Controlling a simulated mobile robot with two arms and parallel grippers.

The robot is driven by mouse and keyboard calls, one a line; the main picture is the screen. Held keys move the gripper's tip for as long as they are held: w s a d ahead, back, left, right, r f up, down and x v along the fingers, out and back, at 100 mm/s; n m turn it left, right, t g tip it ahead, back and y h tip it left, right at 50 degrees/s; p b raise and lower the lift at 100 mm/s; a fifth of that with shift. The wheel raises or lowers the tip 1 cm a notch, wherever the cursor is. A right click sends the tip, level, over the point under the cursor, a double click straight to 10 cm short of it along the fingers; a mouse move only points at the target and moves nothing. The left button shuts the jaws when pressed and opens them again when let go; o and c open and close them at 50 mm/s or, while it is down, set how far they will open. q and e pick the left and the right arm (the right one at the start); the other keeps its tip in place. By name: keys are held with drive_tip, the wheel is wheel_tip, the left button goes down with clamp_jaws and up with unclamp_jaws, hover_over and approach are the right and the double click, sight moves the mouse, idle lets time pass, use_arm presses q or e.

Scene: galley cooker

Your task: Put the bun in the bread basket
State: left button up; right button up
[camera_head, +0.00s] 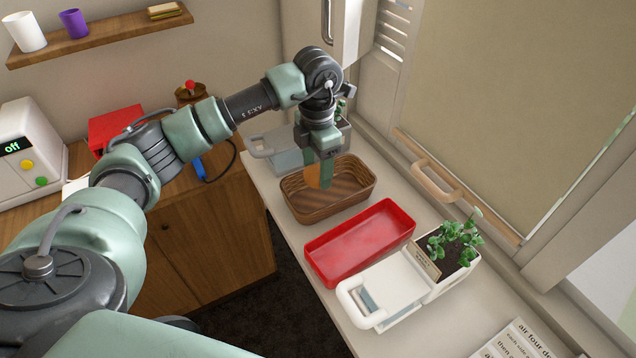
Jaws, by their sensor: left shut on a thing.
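The bread basket (304,213) is a brown woven, oblong basket on the pale counter, in the middle of the head view. My left gripper (321,178) points down over the basket and is shut on the bun (313,176), a small orange-brown piece partly hidden by the green fingers. The bun appears at or just inside the basket's opening; I cannot tell whether it touches the bottom. The rest of the basket looks empty. My right gripper is not in view.
A red tray (360,243) stands just in front of the basket. A grey box (272,149) stands behind the basket. A window frame with a handle (436,181) borders the counter's right.

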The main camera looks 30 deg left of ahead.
use_arm(q)
wheel_tip(320, 180, down, 2)
drive_tip(key=shift+f, duration=0.1)
wheel_tip(320, 180, down, 4)
drive_tip(key=shift+f+p, duration=0.25)
drive_tip(key=shift+p, duration=0.45)
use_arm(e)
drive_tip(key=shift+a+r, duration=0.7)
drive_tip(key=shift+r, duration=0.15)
use_arm(q)
drive_tip(key=shift+d, duration=0.1)
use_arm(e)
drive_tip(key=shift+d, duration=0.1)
use_arm(q)
drive_tip(key=shift+f, duration=0.2)
drive_tip(key=o, duration=1.1)
drive_tip(key=shift+c, duration=0.2)
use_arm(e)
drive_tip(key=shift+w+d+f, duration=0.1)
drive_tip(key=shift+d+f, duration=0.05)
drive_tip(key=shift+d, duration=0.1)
